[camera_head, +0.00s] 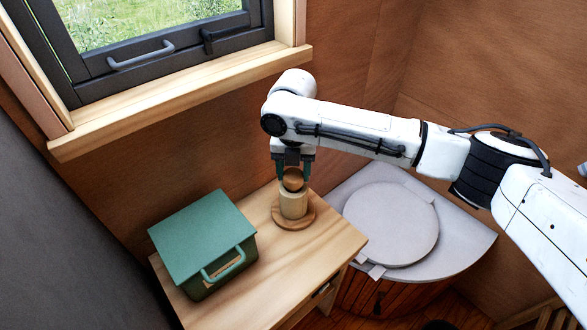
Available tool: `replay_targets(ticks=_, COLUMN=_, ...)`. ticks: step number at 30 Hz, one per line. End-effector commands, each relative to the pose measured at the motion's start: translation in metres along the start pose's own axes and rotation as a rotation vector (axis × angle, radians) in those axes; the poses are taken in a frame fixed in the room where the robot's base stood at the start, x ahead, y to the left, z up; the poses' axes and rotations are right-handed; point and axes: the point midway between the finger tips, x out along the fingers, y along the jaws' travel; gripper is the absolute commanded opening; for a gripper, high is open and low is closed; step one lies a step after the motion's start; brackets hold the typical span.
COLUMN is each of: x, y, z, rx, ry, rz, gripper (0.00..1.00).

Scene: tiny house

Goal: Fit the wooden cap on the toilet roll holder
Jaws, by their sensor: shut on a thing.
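The toilet roll holder (293,204) is a pale wooden cylinder standing upright on a round wooden base (294,222) on the small table. The wooden cap (293,180) is a darker brown rounded piece at the top of the holder. My gripper (293,174) points down from above and is shut on the cap, one finger on each side of it. The cap appears right at the holder's top; I cannot tell whether it touches or is seated.
A green lidded box (203,240) with a handle stands on the left of the wooden table (285,277). A toilet with a round grey lid (391,224) is to the right. A window with a wooden sill (180,102) is above. The table's front is clear.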

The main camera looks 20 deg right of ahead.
Motion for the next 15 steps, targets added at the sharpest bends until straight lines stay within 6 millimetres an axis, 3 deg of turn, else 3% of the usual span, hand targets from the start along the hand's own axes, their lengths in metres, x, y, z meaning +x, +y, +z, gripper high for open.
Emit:
replay_targets(ticks=10, x=0.0084, y=0.0001, z=0.0001, rx=0.0, ry=0.0, rz=0.0, gripper=0.25)
replay_targets(ticks=11, x=0.0077, y=0.0001, z=0.0002, rx=0.0, ry=-0.001, rz=0.0, gripper=0.55)
replay_targets(ticks=15, x=0.0074, y=0.0001, z=0.0001, rx=0.0, ry=0.0, rz=0.0, gripper=0.69)
